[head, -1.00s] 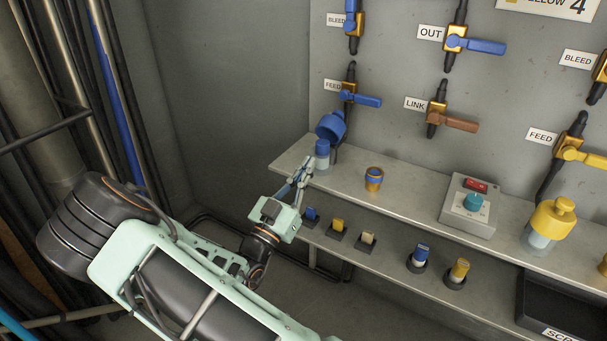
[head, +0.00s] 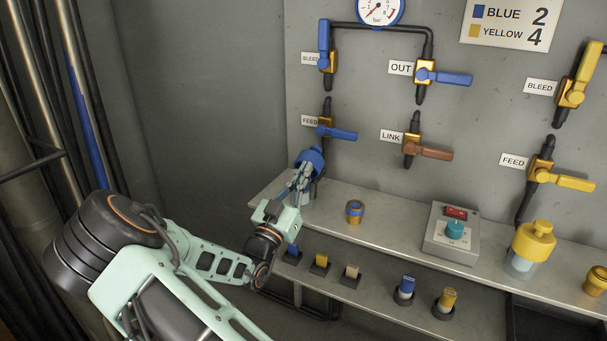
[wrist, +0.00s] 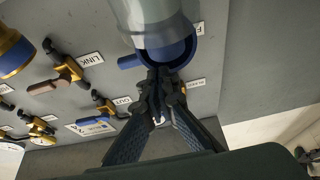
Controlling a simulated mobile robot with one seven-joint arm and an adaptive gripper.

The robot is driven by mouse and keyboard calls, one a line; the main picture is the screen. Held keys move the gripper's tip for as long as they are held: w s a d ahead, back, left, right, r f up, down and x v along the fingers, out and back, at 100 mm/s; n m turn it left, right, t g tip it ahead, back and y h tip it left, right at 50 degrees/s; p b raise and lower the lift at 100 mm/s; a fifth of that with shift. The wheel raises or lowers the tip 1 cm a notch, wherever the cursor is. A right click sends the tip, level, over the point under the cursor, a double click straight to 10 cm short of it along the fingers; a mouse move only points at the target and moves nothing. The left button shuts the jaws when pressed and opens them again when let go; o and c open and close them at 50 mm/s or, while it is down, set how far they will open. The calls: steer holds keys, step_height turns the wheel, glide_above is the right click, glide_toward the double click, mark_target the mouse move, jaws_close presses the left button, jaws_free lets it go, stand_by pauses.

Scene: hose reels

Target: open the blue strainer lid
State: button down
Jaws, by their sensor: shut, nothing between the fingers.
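The blue strainer lid (head: 311,157) is at the left end of the shelf, tilted up above its pale body, which my fingers partly hide in the head view. In the wrist view the blue lid (wrist: 190,57) shows as a dark blue rim beside the clear grey strainer body (wrist: 150,17). My gripper (head: 303,172) is shut and empty, with its fingertips in front of the lid. In the wrist view the closed fingertips (wrist: 161,78) are close to the lid's rim; I cannot tell whether they touch it.
A blue-banded brass fitting (head: 354,212) stands on the shelf just right of my gripper. A control box (head: 453,234) and a yellow-lidded strainer (head: 533,242) are further right. The blue feed valve handle (head: 338,133) is just above the lid. Several plugs sit on the lower shelf.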

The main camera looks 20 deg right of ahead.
mark_target(313, 157)
steer(key=shift+r, duration=0.15)
steer(key=shift+r+p, duration=0.15)
steer(key=shift+p, duration=0.3)
steer(key=shift+w+d, duration=0.1)
steer(key=shift+d, duration=0.05)
steer(key=shift+w+d+r+g+y+p, duration=0.1)
steer(key=shift+w+r+g+y+p, duration=0.1)
steer(key=shift+g+y+p, duration=0.45)
steer(key=p, duration=0.2)
steer(key=d+r+g+y+p, duration=0.1)
steer(key=p, duration=0.2)
steer(key=shift+w+d+r, duration=0.1)
steer(key=shift+w+r, duration=0.1)
steer(key=shift+w, duration=0.1)
steer(key=shift+w+d+g+y+p, duration=0.25)
steer(key=shift+y+p, duration=0.25)
steer(key=shift+y, duration=0.05)
steer(key=shift+w+d+f, duration=0.1)
steer(key=shift+w+d, duration=0.15)
steer(key=shift+d, duration=0.05)
steer(key=shift+s+a, duration=0.1)
steer(key=shift+a, duration=0.05)
